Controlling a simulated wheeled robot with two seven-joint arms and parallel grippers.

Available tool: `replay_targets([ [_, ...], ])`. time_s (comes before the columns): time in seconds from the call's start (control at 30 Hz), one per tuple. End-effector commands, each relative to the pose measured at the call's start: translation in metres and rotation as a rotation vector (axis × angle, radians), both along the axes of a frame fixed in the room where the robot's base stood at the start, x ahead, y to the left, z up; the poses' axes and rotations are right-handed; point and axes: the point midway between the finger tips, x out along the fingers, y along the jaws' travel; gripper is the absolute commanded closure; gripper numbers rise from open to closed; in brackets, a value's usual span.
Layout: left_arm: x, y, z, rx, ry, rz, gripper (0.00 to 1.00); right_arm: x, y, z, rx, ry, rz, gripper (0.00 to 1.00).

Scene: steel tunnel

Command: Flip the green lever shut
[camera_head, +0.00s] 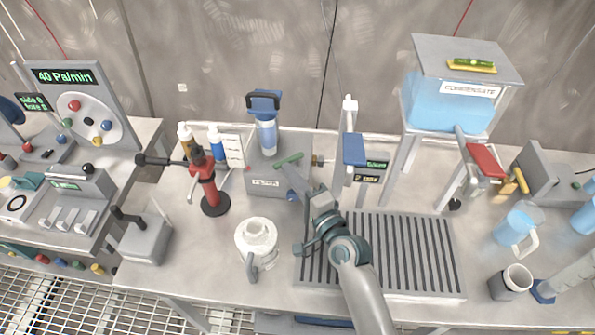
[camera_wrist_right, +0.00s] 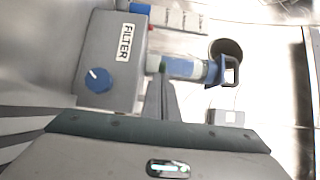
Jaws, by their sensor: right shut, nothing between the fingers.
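The green lever (camera_head: 289,159) lies roughly crosswise at the right side of the grey box labelled FILTER (camera_head: 268,182). The box carries a clear canister with a blue top (camera_head: 264,103). My right gripper (camera_head: 288,170) is shut and empty, its fingertips close under the lever; I cannot tell whether they touch it. In the wrist view, my shut fingers (camera_wrist_right: 160,84) point at the side of the FILTER box (camera_wrist_right: 112,60), near the blue canister (camera_wrist_right: 187,68). The lever is mostly hidden there. My left gripper is not in view.
A red hand pump (camera_head: 207,190) and small bottles stand left of the box. A white jug (camera_head: 256,240) stands in front. A slotted grate (camera_head: 400,250) lies under my right arm.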

Motion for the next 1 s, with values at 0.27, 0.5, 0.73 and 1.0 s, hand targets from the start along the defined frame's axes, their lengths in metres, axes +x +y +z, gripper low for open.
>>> replay_targets([
  [0.27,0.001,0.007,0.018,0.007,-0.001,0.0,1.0,0.004,0.012,0.002,-0.003,0.001,-0.032,1.0],
  [0.5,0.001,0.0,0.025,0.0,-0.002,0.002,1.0,0.01,0.024,0.001,-0.001,0.001,-0.03,1.0],
  [0.73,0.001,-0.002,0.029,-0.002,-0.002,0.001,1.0,0.018,0.033,0.001,0.0,0.0,-0.031,1.0],
  [1.0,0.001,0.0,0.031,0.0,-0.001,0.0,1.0,0.024,0.038,0.0,-0.001,0.001,-0.03,1.0],
])
